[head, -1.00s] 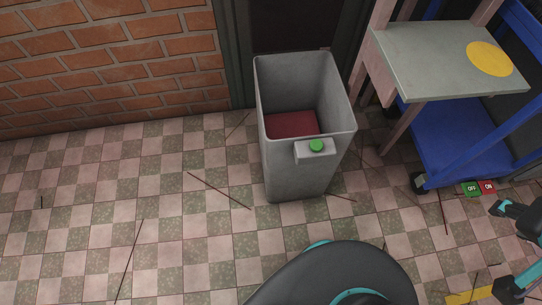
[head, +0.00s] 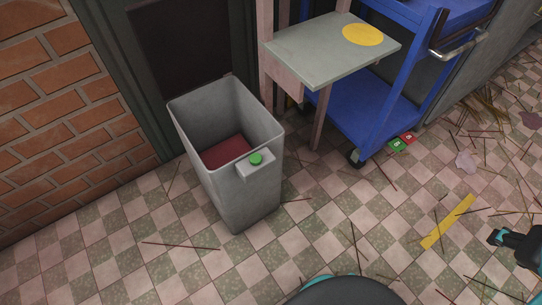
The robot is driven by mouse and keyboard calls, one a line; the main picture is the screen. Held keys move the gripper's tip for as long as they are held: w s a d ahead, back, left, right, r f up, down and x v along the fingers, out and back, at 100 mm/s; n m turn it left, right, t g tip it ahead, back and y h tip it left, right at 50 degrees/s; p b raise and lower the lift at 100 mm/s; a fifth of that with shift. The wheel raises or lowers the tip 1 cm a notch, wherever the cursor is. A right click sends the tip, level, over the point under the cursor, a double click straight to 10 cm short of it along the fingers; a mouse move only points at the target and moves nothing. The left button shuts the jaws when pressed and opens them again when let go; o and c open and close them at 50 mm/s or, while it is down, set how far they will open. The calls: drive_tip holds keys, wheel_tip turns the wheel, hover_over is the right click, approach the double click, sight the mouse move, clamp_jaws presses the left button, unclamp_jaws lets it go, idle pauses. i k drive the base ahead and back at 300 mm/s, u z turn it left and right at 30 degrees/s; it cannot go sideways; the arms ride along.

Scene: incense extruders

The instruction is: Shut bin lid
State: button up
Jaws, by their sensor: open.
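A tall grey bin (head: 251,203) stands upright on the floor left of centre, with its top open. Dark red shows inside it. A small grey box with a green button (head: 256,159) sits on its front near the rim. I cannot make out a separate lid. My gripper (head: 508,241) is at the right edge, well right of the bin and apart from it. It is open, partly out of frame, and I see nothing in it.
A grey-topped stand with a yellow disc (head: 363,34) is right of the bin, beside a blue cart (head: 362,115). Red and green blocks (head: 396,144) lie by the cart's wheel. A brick wall (head: 60,110) is at left.

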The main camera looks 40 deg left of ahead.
sight(185, 45)
drive_tip(key=z, duration=0.15)
drive_tip(key=i, duration=0.95)
drive_tip(key=u, duration=3.25)
drive_tip(key=i, duration=0.5)
drive_tip(key=u, duration=0.75)
drive_tip(key=k, duration=0.8)
drive_tip(key=z, duration=0.9)
drive_tip(key=i, duration=0.2)
drive_tip(key=u, duration=0.25)
